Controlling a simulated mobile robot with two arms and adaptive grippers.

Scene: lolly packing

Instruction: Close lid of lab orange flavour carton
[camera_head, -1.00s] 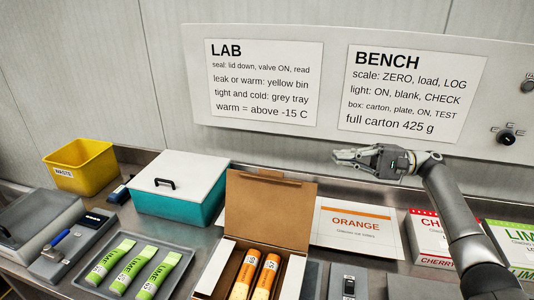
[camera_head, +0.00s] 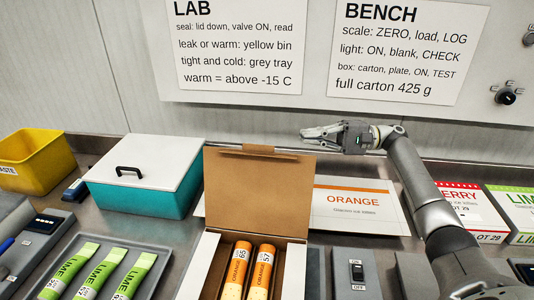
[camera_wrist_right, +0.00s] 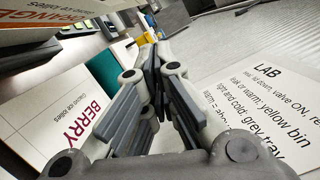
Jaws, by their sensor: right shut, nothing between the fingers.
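The orange carton stands open at the front centre in the head view, its brown lid (camera_head: 256,190) raised behind the box. Two orange lollies (camera_head: 237,272) lie inside, between the white side walls (camera_head: 206,262). My right gripper (camera_head: 304,133) is shut and empty. It is in the air above and behind the lid's top edge, pointing left, apart from it. In the right wrist view its closed fingers (camera_wrist_right: 152,68) hold nothing. My left gripper is not in view.
A white card lettered ORANGE (camera_head: 352,201) is behind the carton. A teal box with a white lid (camera_head: 147,165) and a tray of lime lollies (camera_head: 72,272) are left. A switch box (camera_head: 356,272) is right. The wall sign (camera_head: 392,52) is behind my gripper.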

